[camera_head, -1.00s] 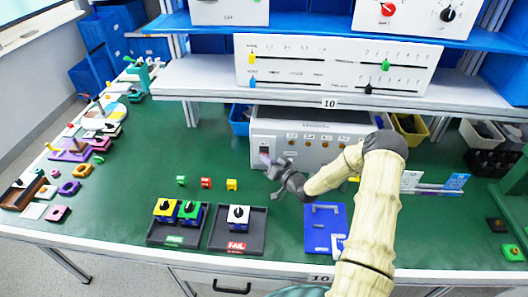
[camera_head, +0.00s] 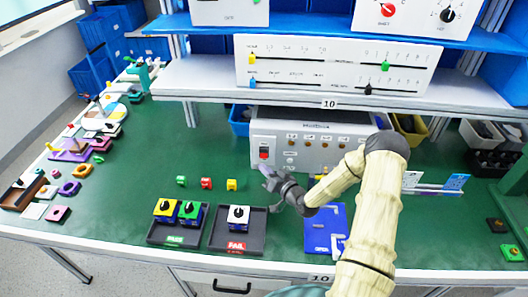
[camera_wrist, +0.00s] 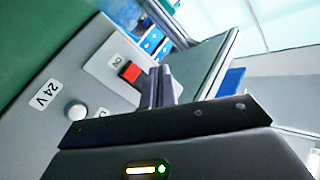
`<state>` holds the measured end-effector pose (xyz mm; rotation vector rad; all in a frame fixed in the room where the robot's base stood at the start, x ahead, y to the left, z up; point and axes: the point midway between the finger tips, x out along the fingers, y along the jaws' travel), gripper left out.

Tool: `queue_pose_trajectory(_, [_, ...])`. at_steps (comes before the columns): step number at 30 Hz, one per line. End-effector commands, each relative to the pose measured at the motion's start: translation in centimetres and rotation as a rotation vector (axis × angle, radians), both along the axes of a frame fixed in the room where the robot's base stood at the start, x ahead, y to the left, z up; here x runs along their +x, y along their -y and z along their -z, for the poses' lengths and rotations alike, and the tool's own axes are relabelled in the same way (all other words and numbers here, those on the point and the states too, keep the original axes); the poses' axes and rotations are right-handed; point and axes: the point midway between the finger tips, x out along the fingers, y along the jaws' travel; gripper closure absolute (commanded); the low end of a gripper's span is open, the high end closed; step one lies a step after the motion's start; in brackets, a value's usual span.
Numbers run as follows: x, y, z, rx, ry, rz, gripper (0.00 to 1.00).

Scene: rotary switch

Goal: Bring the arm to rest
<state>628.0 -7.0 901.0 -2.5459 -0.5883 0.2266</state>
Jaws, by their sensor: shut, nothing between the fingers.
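My gripper (camera_head: 268,171) is at the middle of the green table, in front of the lower left of the white control box (camera_head: 330,131). It is shut and empty. In the wrist view my gripper (camera_wrist: 162,82) shows its dark fingers together. A red rocker switch (camera_wrist: 130,72) on the box's panel lies just left of the fingertips there, and I cannot tell from that view whether they touch. In the head view the red switch (camera_head: 264,154) shows uncovered above the gripper. A round knob (camera_wrist: 76,110) is below a "24 V" label.
Two dark trays with coloured switch blocks stand at the front: the left tray (camera_head: 153,236) and the right tray (camera_head: 262,238). A blue plate (camera_head: 318,240) lies beneath my arm. Small coloured blocks (camera_head: 206,183) sit left of the gripper. A shelf (camera_head: 200,88) hangs above the box.

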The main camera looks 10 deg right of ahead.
Motion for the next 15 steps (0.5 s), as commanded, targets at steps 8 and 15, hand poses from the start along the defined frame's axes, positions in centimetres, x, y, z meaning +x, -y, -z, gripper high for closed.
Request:
queue_pose_trajectory(8, [-0.84, -0.22, 0.11, 0.0, 0.0, 0.001, 1.0])
queue_pose_trajectory(15, [-0.82, -0.23, 0.11, 0.0, 0.0, 0.001, 1.0])
